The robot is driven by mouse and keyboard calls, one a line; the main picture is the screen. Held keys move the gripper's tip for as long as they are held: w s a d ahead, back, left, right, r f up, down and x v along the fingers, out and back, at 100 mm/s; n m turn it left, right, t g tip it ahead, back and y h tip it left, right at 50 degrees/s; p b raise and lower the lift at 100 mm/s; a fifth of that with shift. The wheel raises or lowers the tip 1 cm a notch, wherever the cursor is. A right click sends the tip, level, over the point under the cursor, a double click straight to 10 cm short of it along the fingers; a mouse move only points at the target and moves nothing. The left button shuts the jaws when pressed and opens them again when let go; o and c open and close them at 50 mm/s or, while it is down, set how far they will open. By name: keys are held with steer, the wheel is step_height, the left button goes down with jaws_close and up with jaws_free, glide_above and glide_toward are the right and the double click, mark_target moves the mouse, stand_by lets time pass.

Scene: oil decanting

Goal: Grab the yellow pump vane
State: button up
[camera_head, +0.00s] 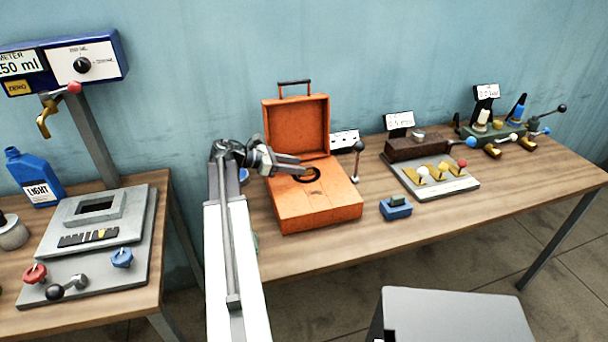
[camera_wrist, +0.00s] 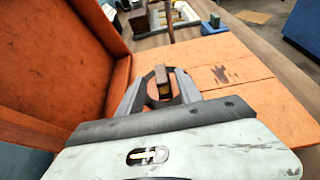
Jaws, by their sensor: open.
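In the wrist view a small upright block (camera_wrist: 163,77), brownish with a yellow patch low on its face, stands between my finger tips; it looks like the yellow pump vane. It stands at a dark ring on the floor of the open orange case (camera_head: 318,207). My gripper (camera_head: 305,167) reaches over the case from the left. It is open, with one finger on each side of the block in the wrist view (camera_wrist: 160,92). I cannot tell whether either finger touches it. In the head view the block cannot be made out; the dark ring (camera_head: 308,177) shows by the fingers.
The case lid (camera_head: 297,125) stands up behind my gripper. A small blue block (camera_head: 396,208) and a grey plate with knobs (camera_head: 440,182) lie further right. The bench front right is clear.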

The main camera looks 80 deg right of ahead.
mark_target(304, 166)
steer(key=b+x, duration=0.1)
steer(key=x, duration=0.2)
steer(key=shift+s+d+f, duration=0.1)
steer(key=shift+s, duration=0.1)
jaws_close()
